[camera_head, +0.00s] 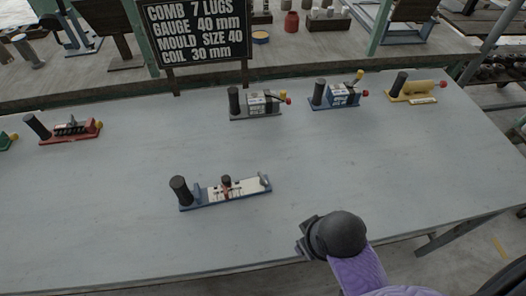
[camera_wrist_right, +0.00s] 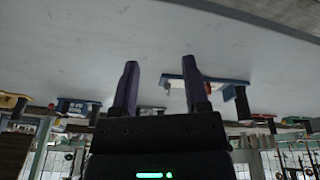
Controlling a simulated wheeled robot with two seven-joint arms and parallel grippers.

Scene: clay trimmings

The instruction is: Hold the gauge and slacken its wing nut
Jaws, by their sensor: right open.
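The gauge (camera_head: 240,191) lies near the middle of the table. It has a blue base, a pale scale plate, an upright black handle (camera_head: 180,190) at its left end and a small stop at its right end. The wing nut (camera_head: 226,182) looks like the small reddish-brown piece in the middle of the plate. My right gripper (camera_wrist_right: 160,90) is open with nothing between its fingers. In the upside-down right wrist view, a blue tool that looks like the gauge (camera_wrist_right: 232,92) shows beyond one finger, partly hidden. My right wrist is right of the gauge and apart from it.
A red tool (camera_head: 72,132), a grey one (camera_head: 256,105), a blue one (camera_head: 338,95) and a yellow one (camera_head: 413,91) stand along the back of the table (camera_head: 130,240). A black sign (camera_head: 196,32) reads "GAUGE 40 mm" among other lines. The table around the gauge is clear.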

